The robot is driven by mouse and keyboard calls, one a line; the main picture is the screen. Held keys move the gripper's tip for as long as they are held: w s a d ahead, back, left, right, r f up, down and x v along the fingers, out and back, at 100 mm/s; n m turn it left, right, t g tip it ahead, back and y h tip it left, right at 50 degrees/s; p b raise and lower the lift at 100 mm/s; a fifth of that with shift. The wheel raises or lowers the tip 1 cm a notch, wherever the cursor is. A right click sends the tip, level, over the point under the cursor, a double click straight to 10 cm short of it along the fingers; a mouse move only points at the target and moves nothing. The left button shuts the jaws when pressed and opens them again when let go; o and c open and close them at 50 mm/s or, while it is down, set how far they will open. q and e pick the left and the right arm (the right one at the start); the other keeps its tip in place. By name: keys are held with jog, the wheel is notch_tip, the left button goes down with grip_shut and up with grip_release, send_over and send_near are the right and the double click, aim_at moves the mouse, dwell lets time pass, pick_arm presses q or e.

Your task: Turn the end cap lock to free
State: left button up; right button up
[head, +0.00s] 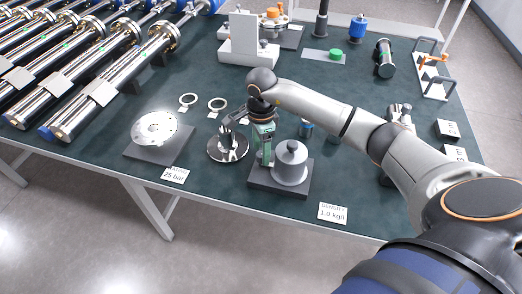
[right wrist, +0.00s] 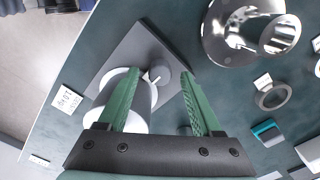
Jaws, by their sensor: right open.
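A light grey cylinder with a small knob on top (head: 290,165) stands on a dark square base plate (head: 303,186) near the table's front edge. My right gripper (head: 262,160) points down over the left part of this plate, beside the cylinder. In the right wrist view the green fingers (right wrist: 162,75) are open. A small grey round dial with a pale pointer (right wrist: 156,76) shows between their tips; I take it for the end cap lock. I cannot tell whether the fingers touch it. In the head view the gripper hides the dial. My left gripper is not in view.
A polished round dish (head: 228,147) stands just left of the gripper. A silver flange on a dark plate (head: 143,150) is further left, with long metal tubes (head: 110,85) behind. A card reading 1.0 kg/l (head: 332,213) stands in front. Two rings (head: 217,104) lie behind.

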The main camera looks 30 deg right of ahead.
jog(key=shift+f, duration=0.65)
grip_shut()
